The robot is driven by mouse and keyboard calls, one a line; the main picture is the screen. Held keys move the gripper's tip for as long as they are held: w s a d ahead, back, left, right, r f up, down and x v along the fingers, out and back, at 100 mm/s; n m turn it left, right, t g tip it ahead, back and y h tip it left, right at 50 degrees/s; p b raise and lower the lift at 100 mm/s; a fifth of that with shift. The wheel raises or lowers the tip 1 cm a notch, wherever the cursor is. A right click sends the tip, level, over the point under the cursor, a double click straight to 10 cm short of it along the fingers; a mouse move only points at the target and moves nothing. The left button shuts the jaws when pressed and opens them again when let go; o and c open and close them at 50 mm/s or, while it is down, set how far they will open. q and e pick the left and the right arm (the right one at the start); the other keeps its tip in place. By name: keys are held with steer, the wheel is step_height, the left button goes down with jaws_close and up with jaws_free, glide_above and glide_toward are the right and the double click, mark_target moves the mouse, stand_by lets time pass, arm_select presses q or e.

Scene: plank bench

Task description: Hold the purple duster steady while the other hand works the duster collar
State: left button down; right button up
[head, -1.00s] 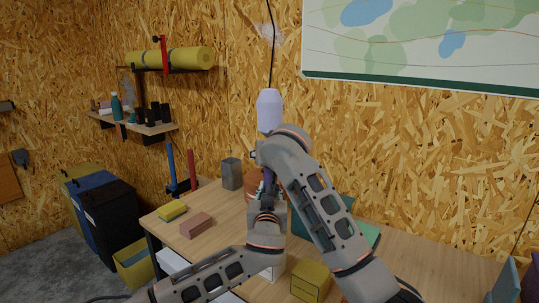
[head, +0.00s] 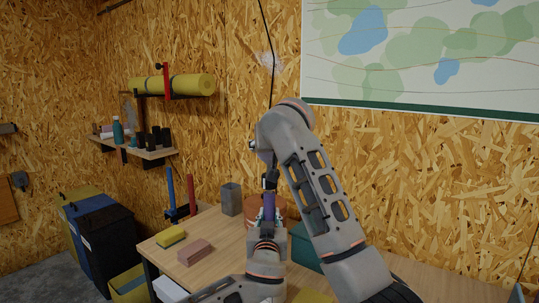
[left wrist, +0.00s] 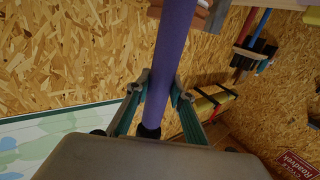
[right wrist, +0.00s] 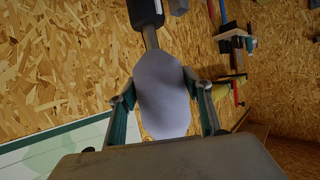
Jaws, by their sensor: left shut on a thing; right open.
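The purple duster stands roughly upright, its purple handle (head: 268,206) in my left gripper (head: 266,228). In the left wrist view the left fingers (left wrist: 160,93) are shut on the purple handle (left wrist: 172,45). In the right wrist view the pale lavender duster head (right wrist: 163,105) lies between the spread fingers of my right gripper (right wrist: 160,84), which is open. A grey rod and the dark duster collar (right wrist: 145,12) show beyond the head.
The bench (head: 215,240) holds a yellow block (head: 171,236), a pinkish block (head: 195,252), a grey container (head: 231,199) and a teal box (head: 303,245). A round reddish-brown item (head: 279,209) stands behind the duster. The board wall (head: 230,130) is close behind.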

arm_select(q)
steer(key=c, duration=1.7)
jaws_free()
